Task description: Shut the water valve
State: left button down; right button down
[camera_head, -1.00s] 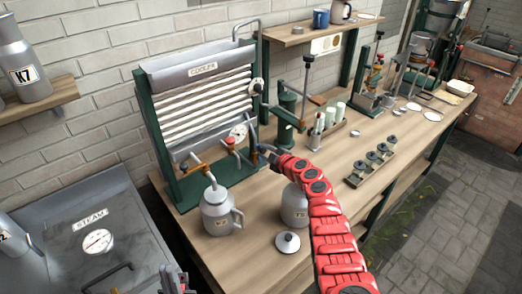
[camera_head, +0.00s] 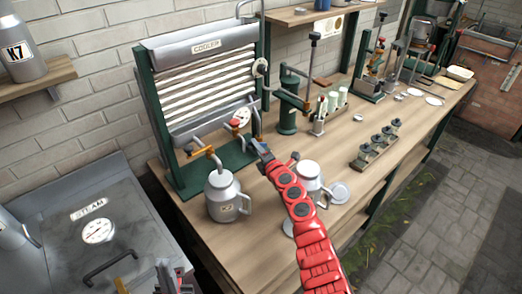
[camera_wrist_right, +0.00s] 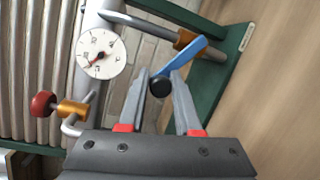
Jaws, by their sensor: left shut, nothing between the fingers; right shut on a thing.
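The cooler (camera_head: 207,47) stands at the bench's left end on a green frame. In the right wrist view, a blue valve lever (camera_wrist_right: 185,55) with a black knob (camera_wrist_right: 160,86) runs from a brass valve body (camera_wrist_right: 184,39) on a pipe. My right gripper (camera_wrist_right: 159,88) is shut on the lever's knob end, one finger on each side. In the head view my right gripper (camera_head: 262,150) is at the cooler's lower right and largely hides the lever. My left gripper (camera_head: 170,278) is low in the head view, shut and empty, away from the cooler.
A red-knobbed valve (camera_wrist_right: 43,103) and a round dial (camera_wrist_right: 101,54) sit close beside my right gripper. The steam vat (camera_head: 65,235) is at left.

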jog(key=shift+s+a+f+n+t+y+b, duration=0.25)
jog(key=shift+f+n+b, duration=0.65)
jog(key=shift+b, duration=0.95)
jog(key=shift+s+a+f+n+t+h+b, duration=0.1)
jog(key=shift+a+f+n+t+b, duration=0.3)
jog(key=shift+n+b, duration=1.1)
jog(key=shift+s+a+f+n+t+y+b, duration=0.15)
jog(key=shift+f+n+b, duration=0.6)
jog(key=shift+b, duration=1.4)
